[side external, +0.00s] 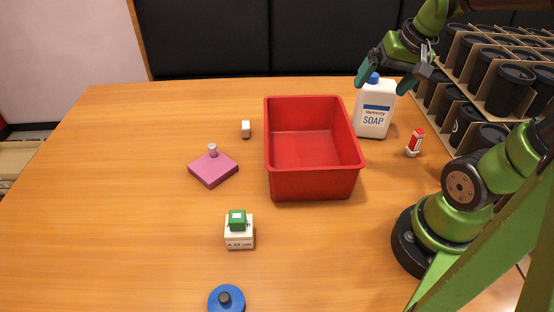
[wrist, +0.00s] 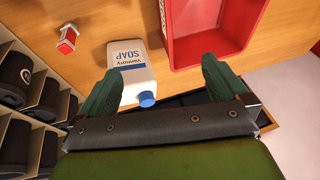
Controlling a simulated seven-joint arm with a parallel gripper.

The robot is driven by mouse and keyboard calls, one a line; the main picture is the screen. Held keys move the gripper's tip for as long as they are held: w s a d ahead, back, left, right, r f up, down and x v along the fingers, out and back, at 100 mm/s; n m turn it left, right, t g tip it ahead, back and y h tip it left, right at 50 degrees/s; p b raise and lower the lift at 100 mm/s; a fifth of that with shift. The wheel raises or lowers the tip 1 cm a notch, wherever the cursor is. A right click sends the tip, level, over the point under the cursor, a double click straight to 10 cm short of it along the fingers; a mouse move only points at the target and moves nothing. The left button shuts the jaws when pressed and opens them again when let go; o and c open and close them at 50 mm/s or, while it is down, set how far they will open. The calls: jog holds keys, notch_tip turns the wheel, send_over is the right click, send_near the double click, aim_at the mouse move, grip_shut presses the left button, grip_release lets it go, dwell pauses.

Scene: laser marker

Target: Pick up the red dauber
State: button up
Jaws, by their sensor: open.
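The red dauber (side external: 415,142), a small red bottle with a white end, stands on the table to the right of the soap bottle. It also shows in the wrist view (wrist: 68,40) at the upper left, well off to the side of the fingers. My gripper (side external: 391,81) is open and empty, raised high at the back right near the soap bottle's top. In the wrist view its two dark green fingers (wrist: 158,87) are spread apart, with the soap bottle's blue cap showing between them.
A white soap bottle (side external: 374,108) stands between the red bin (side external: 316,186) and the dauber. A divided rack of black cups (side external: 467,130) is close at the dauber's right. A pink block (side external: 213,170), a green cube on a white box (side external: 239,234) and a blue lidded item (side external: 226,299) lie left.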

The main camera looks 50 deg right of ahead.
jog(key=a+n+t, duration=0.1)
jog(key=a, duration=0.3)
jog(key=a+r+n+t+y, duration=0.1)
jog(key=a, duration=0.4)
jog(key=a+r+n+y, duration=0.1)
jog(key=a+n, duration=0.1)
jog(key=a, duration=0.3)
jog(key=shift+s+a+r+t, duration=0.15)
jog(key=shift+s+a+t, duration=0.1)
jog(key=shift+t, duration=0.15)
jog(key=shift+c, duration=0.2)
jog(key=shift+a+r+y, duration=0.15)
jog(key=shift+a+y, duration=0.1)
jog(key=shift+y, duration=0.05)
jog(key=shift+c, duration=1.1)
jog(key=shift+n, duration=0.3)
jog(key=c, duration=0.6)
